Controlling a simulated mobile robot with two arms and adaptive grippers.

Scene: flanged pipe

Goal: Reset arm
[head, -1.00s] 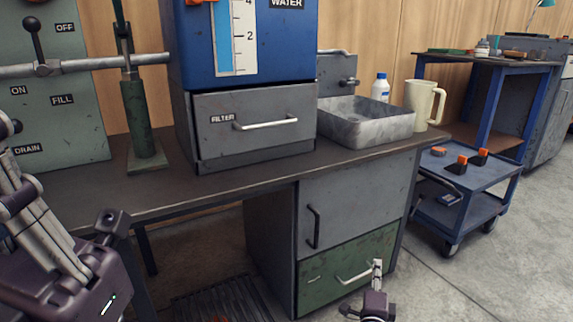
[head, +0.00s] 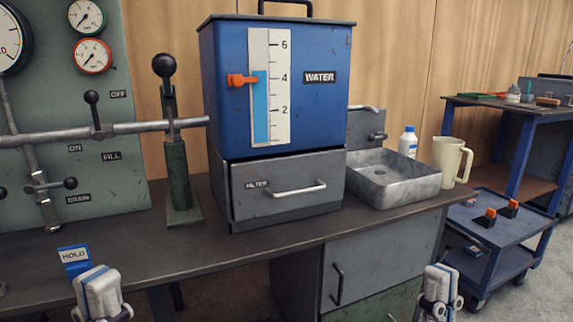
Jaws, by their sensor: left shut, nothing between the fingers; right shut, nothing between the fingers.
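My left gripper (head: 101,290) shows at the bottom left edge, in front of the bench, as a pale shut shape with nothing held. My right gripper (head: 438,288) shows at the bottom right, in front of the bench cabinet, also shut and empty. The two are well apart and their lower parts are cut off by the picture edge. A grey pipe (head: 65,136) runs across the green panel (head: 125,185) to a green stand with a black-knobbed lever (head: 176,170). Neither gripper visibly touches any of these.
The bench (head: 250,240) carries a blue water tank (head: 225,100), a filter drawer (head: 285,187) shut below it, a metal basin (head: 390,185), a white bottle (head: 408,142) and a cream jug (head: 449,160). A blue HOLD sign (head: 74,260) stands near the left gripper. A blue cart (head: 500,235) is at right.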

